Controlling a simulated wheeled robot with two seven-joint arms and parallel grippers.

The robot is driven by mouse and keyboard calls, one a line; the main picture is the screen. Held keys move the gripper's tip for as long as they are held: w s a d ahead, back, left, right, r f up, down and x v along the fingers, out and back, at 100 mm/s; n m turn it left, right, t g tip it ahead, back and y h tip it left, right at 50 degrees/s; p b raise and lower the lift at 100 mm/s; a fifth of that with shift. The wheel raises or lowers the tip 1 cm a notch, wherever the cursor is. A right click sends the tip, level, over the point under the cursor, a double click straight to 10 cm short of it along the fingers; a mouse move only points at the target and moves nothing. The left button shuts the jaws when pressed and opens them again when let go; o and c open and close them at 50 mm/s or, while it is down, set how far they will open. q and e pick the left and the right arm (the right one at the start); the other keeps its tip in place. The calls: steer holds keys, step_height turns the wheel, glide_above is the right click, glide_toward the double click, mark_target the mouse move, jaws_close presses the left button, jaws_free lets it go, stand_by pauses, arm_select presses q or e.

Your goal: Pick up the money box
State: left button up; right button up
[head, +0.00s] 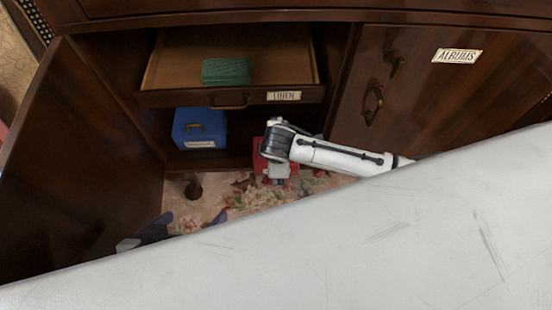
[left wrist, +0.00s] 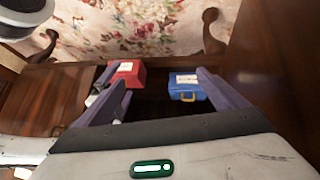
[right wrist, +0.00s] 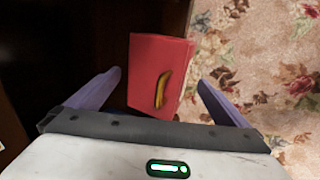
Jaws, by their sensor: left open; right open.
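Two small boxes are in the open cabinet, and I cannot read which is the money box. The blue box (head: 199,128) has a handle and white label; it also shows in the left wrist view (left wrist: 187,86). The red box (head: 261,163) is partly hidden by my right wrist; it also shows in the left wrist view (left wrist: 128,72). My right gripper (right wrist: 160,80) is open, with the red box and its gold handle (right wrist: 160,88) ahead between its fingers. My left gripper (head: 191,219) is open and empty, low in front of the cabinet, apart from both boxes.
A pulled-out drawer (head: 160,97) holding a green stack (head: 226,71) hangs over the boxes. An open door (head: 75,160) stands at left; a closed door (head: 450,85) labelled ALBUMS is at right. Floral carpet (head: 245,203) lies in front. A pale surface (head: 300,260) covers the foreground.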

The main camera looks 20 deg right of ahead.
steer(key=b+x, duration=0.1)
steer(key=x, duration=0.1)
steer(key=b+x, duration=0.1)
steer(key=x, duration=0.1)
steer(key=shift+s+a+f+b, duration=0.15)
steer(key=shift+s+f+b, duration=0.05)
steer(key=shift+f+b, duration=0.1)
steer(key=shift+w+f, duration=0.15)
steer(key=shift+f, duration=0.05)
arm_select(q)
steer(key=shift+w+d+r+t+h, duration=0.25)
steer(key=shift+d+r, duration=0.15)
steer(key=shift+d, duration=0.1)
steer(key=shift+w+d+r+t+h, duration=0.15)
steer(key=shift+w+d+r+h, duration=0.1)
steer(key=shift+d+r, duration=0.2)
arm_select(e)
steer(key=c, duration=1.1)
steer(key=shift+r, duration=0.15)
